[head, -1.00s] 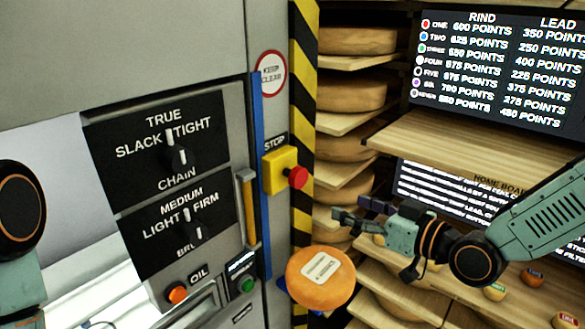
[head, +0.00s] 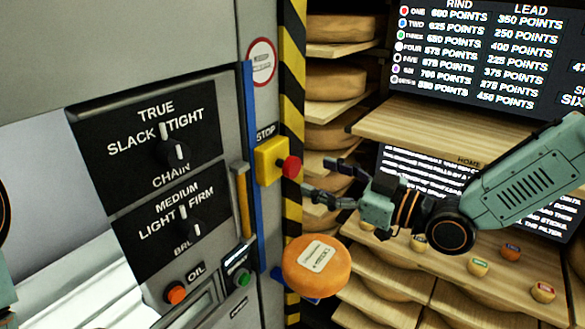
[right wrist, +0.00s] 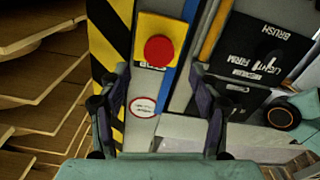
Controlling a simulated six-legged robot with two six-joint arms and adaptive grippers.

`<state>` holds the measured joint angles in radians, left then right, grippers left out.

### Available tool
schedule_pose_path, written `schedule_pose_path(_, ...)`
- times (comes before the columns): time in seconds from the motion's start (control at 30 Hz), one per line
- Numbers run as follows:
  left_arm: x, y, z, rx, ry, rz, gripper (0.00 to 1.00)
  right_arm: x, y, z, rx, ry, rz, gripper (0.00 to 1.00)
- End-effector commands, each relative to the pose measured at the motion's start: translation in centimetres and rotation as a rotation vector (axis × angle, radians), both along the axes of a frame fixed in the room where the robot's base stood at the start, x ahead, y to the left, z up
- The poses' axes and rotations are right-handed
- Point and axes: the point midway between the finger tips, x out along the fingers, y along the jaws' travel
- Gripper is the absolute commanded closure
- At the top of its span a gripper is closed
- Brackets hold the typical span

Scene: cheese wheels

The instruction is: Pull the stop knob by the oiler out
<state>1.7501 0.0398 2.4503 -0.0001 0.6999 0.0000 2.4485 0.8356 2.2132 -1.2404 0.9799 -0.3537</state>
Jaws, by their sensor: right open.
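The red stop knob (head: 291,167) sticks out of a yellow box (head: 269,161) under the word STOP, on the edge of the grey cabinet. In the right wrist view the red knob (right wrist: 159,50) shows beyond the fingertips, between their lines. My right gripper (head: 318,178) is open and empty, just right of the knob and apart from it. Its two fingers also show in the right wrist view (right wrist: 160,88). A dark piece of my left arm shows at the left edge of the head view; the left gripper is out of view.
An orange cheese wheel (head: 316,268) sits below the gripper on a blue support. Panels with a chain knob (head: 174,152) and a brush knob (head: 190,224) are at left. An orange OIL button (head: 175,292) is lower. Shelves with cheese wheels (head: 336,81) stand behind.

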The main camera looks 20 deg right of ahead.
Motion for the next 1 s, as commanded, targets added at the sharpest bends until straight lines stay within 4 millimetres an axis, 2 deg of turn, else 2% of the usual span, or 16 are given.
schedule_pose_path(0.2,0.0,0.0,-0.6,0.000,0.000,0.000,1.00,1.2,1.3,-0.2,-0.005,0.000,0.004,0.37)
schedule_pose_path(0.7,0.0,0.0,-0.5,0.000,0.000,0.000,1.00,4.6,3.9,-0.1,-0.004,0.000,0.002,0.37)
schedule_pose_path(1.0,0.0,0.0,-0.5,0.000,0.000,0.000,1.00,5.4,4.5,0.0,0.001,-0.001,0.001,0.37)
